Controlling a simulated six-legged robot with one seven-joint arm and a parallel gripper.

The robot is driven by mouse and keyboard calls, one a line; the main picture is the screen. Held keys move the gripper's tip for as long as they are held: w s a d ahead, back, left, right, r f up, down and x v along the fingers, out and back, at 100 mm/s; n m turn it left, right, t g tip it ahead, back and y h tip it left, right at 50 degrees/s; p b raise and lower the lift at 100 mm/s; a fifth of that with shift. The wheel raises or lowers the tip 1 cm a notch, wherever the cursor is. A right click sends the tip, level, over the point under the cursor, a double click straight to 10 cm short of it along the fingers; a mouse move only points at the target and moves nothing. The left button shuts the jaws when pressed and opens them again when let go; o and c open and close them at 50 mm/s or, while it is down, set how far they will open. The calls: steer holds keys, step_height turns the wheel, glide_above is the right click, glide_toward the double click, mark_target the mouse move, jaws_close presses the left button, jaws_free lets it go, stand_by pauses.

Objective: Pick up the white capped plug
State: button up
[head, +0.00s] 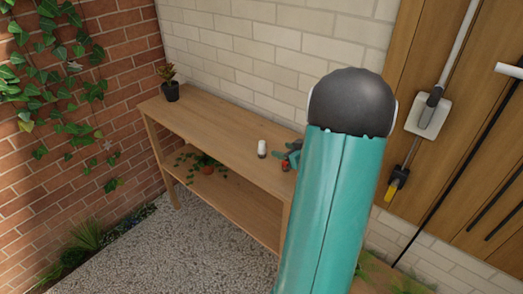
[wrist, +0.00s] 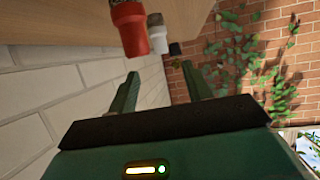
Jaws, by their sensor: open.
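The white capped plug (head: 262,148) stands upright on the wooden bench top, white above and darker at its base. In the wrist view, which is turned nearly upside down, the plug (wrist: 158,40) shows beyond my fingertips, roughly in line with the gap between them. My gripper (wrist: 160,70) is open, with nothing between its two green fingers. In the head view my gripper (head: 291,157) is just right of the plug, apart from it and partly hidden by my arm.
A red capped plug (wrist: 132,30) stands nearer to me beside the white one; its red part (head: 285,166) shows by my gripper. A dark plant pot (head: 171,91) is at the bench's far left end. Another potted plant (head: 206,163) sits on the lower shelf. A brick wall backs the bench.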

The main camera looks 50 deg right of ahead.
mark_target(262, 149)
steer(key=x, duration=1)
steer(key=shift+r, duration=0.15)
steer(key=shift+c, duration=0.4)
steer(key=c, duration=1)
